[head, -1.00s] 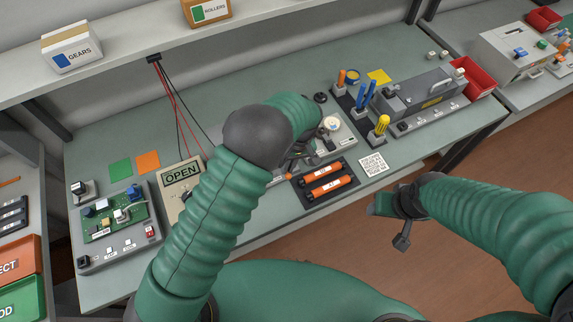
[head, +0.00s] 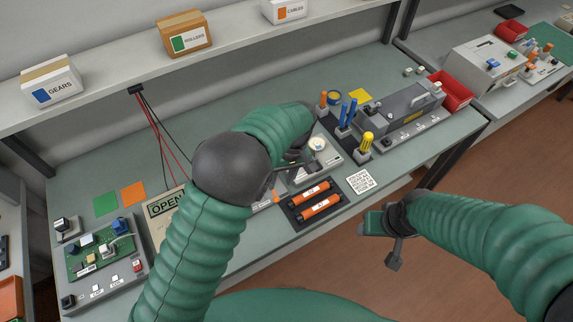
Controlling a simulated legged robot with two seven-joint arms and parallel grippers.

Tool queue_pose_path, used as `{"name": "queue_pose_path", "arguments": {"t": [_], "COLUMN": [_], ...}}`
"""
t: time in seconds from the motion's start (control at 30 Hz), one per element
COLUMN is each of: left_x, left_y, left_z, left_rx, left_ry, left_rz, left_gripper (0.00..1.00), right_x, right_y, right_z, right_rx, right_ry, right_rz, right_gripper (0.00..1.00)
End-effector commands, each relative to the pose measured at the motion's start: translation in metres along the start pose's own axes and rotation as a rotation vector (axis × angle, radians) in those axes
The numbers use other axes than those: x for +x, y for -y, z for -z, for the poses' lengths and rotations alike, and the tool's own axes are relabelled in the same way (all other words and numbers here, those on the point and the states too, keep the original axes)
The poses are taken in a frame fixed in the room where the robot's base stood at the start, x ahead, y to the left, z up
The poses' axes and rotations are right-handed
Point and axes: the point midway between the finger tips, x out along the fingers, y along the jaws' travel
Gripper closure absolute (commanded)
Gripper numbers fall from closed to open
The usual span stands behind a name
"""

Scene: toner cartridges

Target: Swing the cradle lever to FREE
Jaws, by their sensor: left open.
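A light grey cradle unit (head: 324,162) with a round cream part on top stands mid-bench, partly covered by my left arm. I cannot make out its lever or any FREE marking. My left gripper (head: 284,172) is at the near left side of this unit, open, with its fingers small and partly hidden behind my wrist. I cannot tell whether it touches anything. Two orange toner cartridges (head: 320,208) lie in a dark tray just in front of the unit. My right gripper (head: 384,238) hangs off the bench's front edge over the floor; its jaw state is unclear.
A dark stand holds blue tools (head: 348,114) and a yellow-handled tool (head: 366,142) right of the cradle. A grey machine (head: 405,110) and red bin (head: 451,92) stand farther right. A circuit board fixture (head: 102,254) and OPEN sign (head: 166,208) are left. A shelf runs above.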

Motion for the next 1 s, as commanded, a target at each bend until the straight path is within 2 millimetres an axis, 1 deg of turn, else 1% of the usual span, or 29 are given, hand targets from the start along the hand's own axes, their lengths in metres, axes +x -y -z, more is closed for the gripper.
{"name": "queue_pose_path", "arguments": {"t": [0.03,0.1,0.2,0.3,0.4,0.53,0.9,0.97,1.0], "left_x": [-0.014,-0.034,-0.061,-0.081,-0.092,-0.098,-0.097,-0.096,-0.094], "left_y": [-0.002,-0.002,-0.003,-0.003,-0.003,-0.002,-0.002,0.003,0.010], "left_z": [0.000,0.000,-0.001,-0.001,-0.002,-0.002,-0.002,-0.001,0.001], "left_rx": [0.000,0.000,0.000,0.000,0.000,0.000,0.000,0.005,0.012], "left_ry": [-0.003,-0.003,-0.002,-0.001,0.000,0.001,0.001,0.002,0.003], "left_rz": [-0.004,-0.003,-0.002,0.001,0.003,0.004,0.003,-0.003,-0.015], "left_gripper": [0.59,0.59,0.59,0.59,0.59,0.59,0.59,0.59,0.59], "right_x": [0.004,0.006,0.008,0.008,0.009,0.009,0.009,0.009,0.009], "right_y": [0.000,0.000,0.000,0.000,0.000,0.000,0.000,0.000,0.000], "right_z": [-0.001,-0.001,-0.002,-0.002,-0.002,-0.002,-0.002,-0.002,-0.002], "right_rx": [0.000,0.000,0.000,0.000,0.000,0.000,0.000,0.000,0.000], "right_ry": [0.000,0.000,0.000,0.000,0.000,0.000,0.000,0.000,0.000], "right_rz": [0.000,0.000,0.000,0.000,0.000,0.000,0.000,0.000,0.000], "right_gripper": [0.42,0.42,0.42,0.42,0.42,0.42,0.42,0.42,0.42]}}
